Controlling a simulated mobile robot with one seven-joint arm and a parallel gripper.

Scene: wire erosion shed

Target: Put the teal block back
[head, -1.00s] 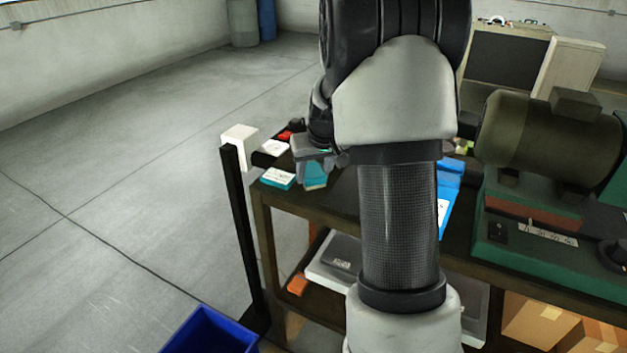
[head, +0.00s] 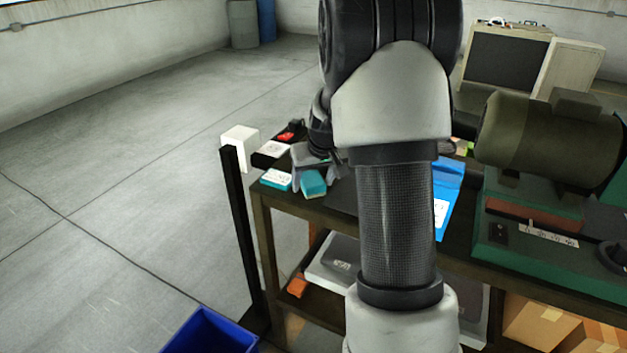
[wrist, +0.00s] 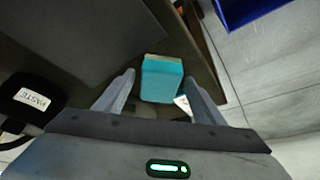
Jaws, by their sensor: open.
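The teal block (head: 313,183) lies near the left end of the dark bench. In the wrist view the teal block (wrist: 161,80) has a pale far edge and sits between my two spread fingers. My gripper (head: 312,168) is open over the block; in the wrist view my gripper (wrist: 159,77) shows a gap on each side of the block. I cannot tell how far the fingertips are above the bench top. The bench side of the block is hidden.
A teal and white labelled box (head: 276,179) lies just left of the block. A black box with a white top (head: 270,152) is behind it. A blue folder (head: 446,190) and a green machine (head: 530,245) are to the right. A blue bin (head: 210,333) stands on the floor.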

